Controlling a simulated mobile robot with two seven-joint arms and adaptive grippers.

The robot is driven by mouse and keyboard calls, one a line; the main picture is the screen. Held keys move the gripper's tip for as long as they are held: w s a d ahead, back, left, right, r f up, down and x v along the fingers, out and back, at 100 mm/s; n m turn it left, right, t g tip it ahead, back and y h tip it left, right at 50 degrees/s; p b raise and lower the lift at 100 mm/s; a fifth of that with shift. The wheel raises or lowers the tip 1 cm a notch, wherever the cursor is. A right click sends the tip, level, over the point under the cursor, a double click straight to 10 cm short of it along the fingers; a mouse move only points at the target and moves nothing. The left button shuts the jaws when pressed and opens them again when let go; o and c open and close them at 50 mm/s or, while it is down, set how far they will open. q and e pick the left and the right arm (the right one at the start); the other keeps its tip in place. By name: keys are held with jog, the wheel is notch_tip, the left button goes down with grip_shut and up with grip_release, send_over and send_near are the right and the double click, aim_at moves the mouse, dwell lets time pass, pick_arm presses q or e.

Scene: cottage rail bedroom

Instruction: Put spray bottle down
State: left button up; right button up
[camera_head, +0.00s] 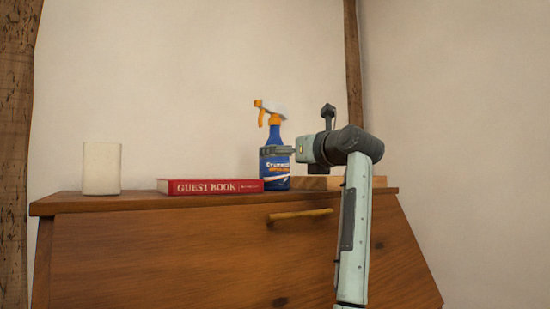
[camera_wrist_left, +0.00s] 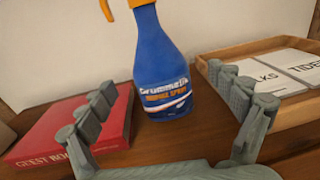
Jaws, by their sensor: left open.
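A blue spray bottle (camera_head: 273,172) with an orange and white trigger head stands upright on the wooden cabinet top (camera_head: 140,200). It also shows in the left wrist view (camera_wrist_left: 165,65), its base on the wood. My left gripper (camera_head: 277,151) is at the bottle's upper body in the head view. In the left wrist view, its open fingers (camera_wrist_left: 160,88) are on either side of the bottle, with gaps at both sides. The bottle's top is cut off there. My right gripper is in neither view.
A red guest book (camera_head: 210,186) lies just left of the bottle, and a white cylinder (camera_head: 101,168) stands farther left. A wooden tray (camera_wrist_left: 260,46) with lettered cards is right of the bottle. A wall is behind.

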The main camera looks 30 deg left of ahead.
aim_at(274, 138)
pick_arm(q)
jog(key=x, duration=0.3)
jog(key=shift+a+f, duration=0.2)
jog(key=shift+f, duration=0.1)
jog(key=shift+w+a, duration=0.15)
jog(key=shift+a, duration=0.1)
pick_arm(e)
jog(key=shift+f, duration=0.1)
pick_arm(q)
jog(key=shift+r, duration=0.1)
jog(key=c, duration=1.9)
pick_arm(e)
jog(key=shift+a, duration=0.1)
pick_arm(q)
jog(key=shift+r, duration=0.1)
jog(key=shift+r, duration=0.55)
jog(key=r, duration=0.1)
jog(key=s+r, duration=0.1)
jog(key=r, duration=0.1)
jog(key=shift+r+p, duration=0.25)
jog(key=shift+p, duration=0.1)
jog(key=s+a+r, duration=0.1)
jog(key=s+r, duration=0.5)
jog(key=s, duration=0.4)
jog(key=shift+s+a, duration=0.25)
jog(key=shift+s, duration=0.05)
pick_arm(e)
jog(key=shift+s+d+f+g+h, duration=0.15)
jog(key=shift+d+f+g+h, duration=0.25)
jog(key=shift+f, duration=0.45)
